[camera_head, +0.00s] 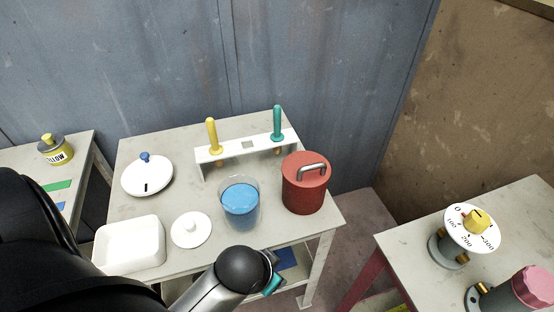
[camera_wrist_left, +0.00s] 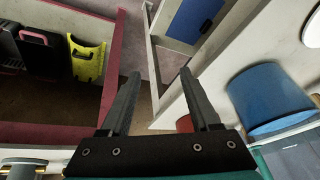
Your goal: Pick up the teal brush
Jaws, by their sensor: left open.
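The teal brush (camera_head: 277,122) stands upright in a white rack (camera_head: 246,154) at the back of the middle table. Its handle sticks up above the rack's top and its lower end is mostly hidden. A yellow brush (camera_head: 212,134) stands in the same rack to its left. My left gripper (camera_wrist_left: 161,73) is open in the left wrist view, with nothing between its fingers. In the head view my left wrist is at the table's front edge, well in front of the teal brush and apart from it; its fingers are mostly hidden there. My right gripper is not in view.
A red canister (camera_head: 305,184) with a metal handle and a clear beaker of blue liquid (camera_head: 240,200) stand in front of the rack. A white lid (camera_head: 191,229), white tray (camera_head: 128,243) and round white dish (camera_head: 147,176) lie left. A dial device (camera_head: 471,228) stands right.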

